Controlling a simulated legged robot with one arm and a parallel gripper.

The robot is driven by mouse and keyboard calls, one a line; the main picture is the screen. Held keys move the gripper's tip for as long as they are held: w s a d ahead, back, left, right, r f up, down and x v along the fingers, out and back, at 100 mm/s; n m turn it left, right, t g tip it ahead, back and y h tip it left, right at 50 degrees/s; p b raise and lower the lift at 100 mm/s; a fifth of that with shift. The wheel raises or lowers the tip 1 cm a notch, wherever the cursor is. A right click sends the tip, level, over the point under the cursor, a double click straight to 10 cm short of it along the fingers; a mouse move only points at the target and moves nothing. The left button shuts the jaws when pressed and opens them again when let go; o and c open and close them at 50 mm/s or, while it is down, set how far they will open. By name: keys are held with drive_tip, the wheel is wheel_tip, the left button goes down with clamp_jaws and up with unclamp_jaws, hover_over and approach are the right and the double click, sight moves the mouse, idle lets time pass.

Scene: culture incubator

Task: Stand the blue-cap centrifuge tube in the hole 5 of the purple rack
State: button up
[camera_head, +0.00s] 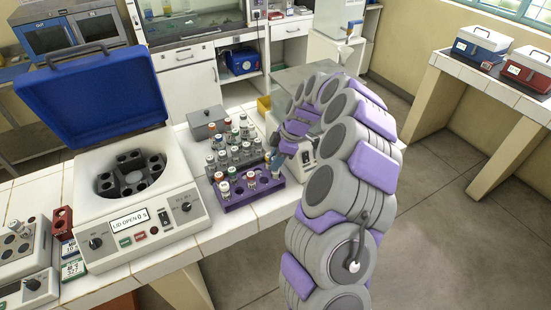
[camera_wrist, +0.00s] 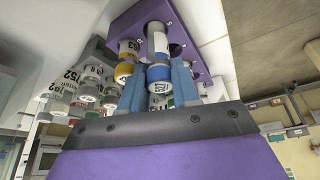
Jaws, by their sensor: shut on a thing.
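My gripper (camera_wrist: 158,88) is shut on the blue-cap centrifuge tube (camera_wrist: 157,46), with its blue fingers on either side of the cap. The tube's far end meets the purple rack (camera_wrist: 192,50) near a printed 5. I cannot tell how deep it sits in a hole. A yellow-cap tube (camera_wrist: 129,48) stands close beside it. In the head view the purple rack (camera_head: 237,202) lies on the bench with capped tubes in it. My gripper (camera_head: 277,158) is at its far right end; the held tube is mostly hidden there.
A grey rack of several capped tubes (camera_head: 238,152) stands just behind the purple rack. The open centrifuge (camera_head: 150,215) with its blue lid is to the left. A grey lidded box (camera_head: 207,122) is farther back. The floor to the right is clear.

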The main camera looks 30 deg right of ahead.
drive_tip(key=shift+d+f+b, duration=0.1)
drive_tip(key=shift+f+b, duration=0.45)
drive_tip(key=shift+f, duration=0.6)
drive_tip(key=o, duration=1.1)
drive_tip(key=shift+o, duration=1.4)
drive_tip(key=shift+r, duration=0.15)
